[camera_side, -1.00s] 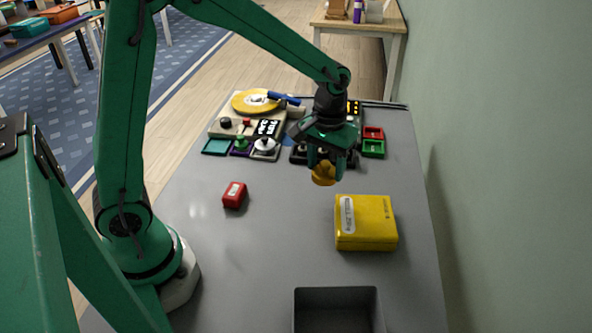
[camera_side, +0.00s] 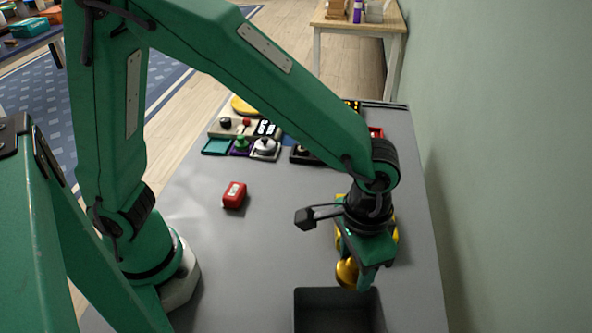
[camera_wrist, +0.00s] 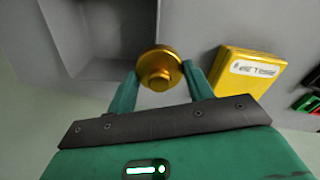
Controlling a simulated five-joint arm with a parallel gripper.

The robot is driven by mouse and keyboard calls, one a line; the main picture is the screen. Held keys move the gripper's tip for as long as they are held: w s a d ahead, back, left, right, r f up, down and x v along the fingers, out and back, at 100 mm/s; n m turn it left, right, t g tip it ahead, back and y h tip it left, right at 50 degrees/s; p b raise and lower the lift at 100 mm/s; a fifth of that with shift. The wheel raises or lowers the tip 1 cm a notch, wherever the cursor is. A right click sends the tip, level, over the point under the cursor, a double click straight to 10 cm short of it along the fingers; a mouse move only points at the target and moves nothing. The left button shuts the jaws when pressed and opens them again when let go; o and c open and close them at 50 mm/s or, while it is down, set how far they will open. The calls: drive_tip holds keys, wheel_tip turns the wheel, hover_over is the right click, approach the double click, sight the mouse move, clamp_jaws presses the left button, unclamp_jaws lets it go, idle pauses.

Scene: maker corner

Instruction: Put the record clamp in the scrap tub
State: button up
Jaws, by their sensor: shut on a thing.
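The record clamp is a round gold piece with a raised knob (camera_wrist: 159,68), held between the two green fingers of my gripper (camera_wrist: 160,85) in the wrist view. In the side view the gold clamp (camera_side: 347,272) hangs from my gripper (camera_side: 360,268) at the rear edge of the dark grey scrap tub. The scrap tub (camera_side: 340,296) is an open box at the bottom of the side view. Part of its inside (camera_wrist: 115,45) shows at the top left of the wrist view. The clamp is above the table level. Whether it is over the opening is hard to tell.
A yellow box (camera_wrist: 258,75) lies beside the tub, mostly hidden behind my gripper in the side view. A red box (camera_side: 234,195) lies mid-table. A wall bounds the right side.

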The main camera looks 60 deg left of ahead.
drive_tip(key=s+d+m, duration=0.2)
drive_tip(key=s+d, duration=0.3)
drive_tip(key=s, duration=0.1)
drive_tip(key=shift+s, duration=0.35)
drive_tip(key=shift+f, duration=0.15)
drive_tip(key=shift+f, duration=4.9)
drive_tip(key=shift+f, duration=0.15)
drive_tip(key=o, duration=1.1)
drive_tip(key=shift+o, duration=0.2)
wheel_tip(320, 180, up, 12)
